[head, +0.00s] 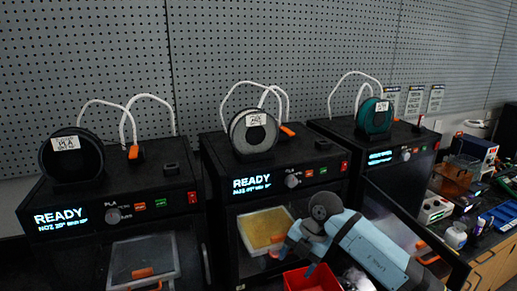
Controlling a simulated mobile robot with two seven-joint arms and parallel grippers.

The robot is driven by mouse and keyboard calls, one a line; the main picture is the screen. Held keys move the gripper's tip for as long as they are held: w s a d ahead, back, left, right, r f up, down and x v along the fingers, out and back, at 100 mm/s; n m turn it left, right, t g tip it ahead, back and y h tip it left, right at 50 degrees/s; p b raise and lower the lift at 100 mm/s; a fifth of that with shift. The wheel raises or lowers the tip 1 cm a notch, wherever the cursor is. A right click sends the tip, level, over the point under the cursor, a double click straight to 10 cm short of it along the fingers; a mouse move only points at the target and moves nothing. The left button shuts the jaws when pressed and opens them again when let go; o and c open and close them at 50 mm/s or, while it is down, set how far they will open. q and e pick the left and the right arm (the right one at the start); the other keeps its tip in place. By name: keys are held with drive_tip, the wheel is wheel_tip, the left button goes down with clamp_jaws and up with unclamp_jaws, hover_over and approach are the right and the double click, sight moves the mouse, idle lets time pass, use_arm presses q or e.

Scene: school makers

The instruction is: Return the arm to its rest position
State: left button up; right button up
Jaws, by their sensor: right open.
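My right arm (370,250) is light blue with dark joints and comes in from the lower right. My right gripper (296,259) is at its far end, in front of the open middle printer, with its jaws open. I see nothing held in it. It is above and close to a red bin (318,280) at the bottom edge. My left gripper is not in view.
Three black printers stand in a row: left (95,195), middle (225,160) and right (340,130). The middle one shows a yellowish plate (262,228) inside. A cluttered bench (490,246) is at the right. A pegboard wall (250,50) is behind.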

drive_tip(key=s+a+r+m+t+y+p, duration=0.3)
drive_tip(key=s+a+y, duration=0.75)
drive_tip(key=y, duration=0.55)
drive_tip(key=s+d+f+m+t+h+p, duration=0.15)
drive_tip(key=d+f+m+t+h, duration=0.25)
drive_tip(key=d+m+t+h, duration=0.4)
drive_tip(key=s+d+f+m+t+h+p, duration=0.1)
drive_tip(key=s+d+f+m+t+h, duration=0.3)
drive_tip(key=m+t, duration=0.45)
drive_tip(key=s+d+f+m+g+h, duration=0.2)
drive_tip(key=s+d+f+m+g, duration=0.1)
drive_tip(key=s+f, duration=0.3)
drive_tip(key=s+d+f+m+g+h, duration=0.2)
drive_tip(key=s+d+f+m+g, duration=0.2)
drive_tip(key=s+f+g, duration=0.1)
drive_tip(key=shift+s+d+f+h+p, duration=0.15)
drive_tip(key=shift+s+f+h+p, duration=0.3)
drive_tip(key=shift+s, duration=0.55)
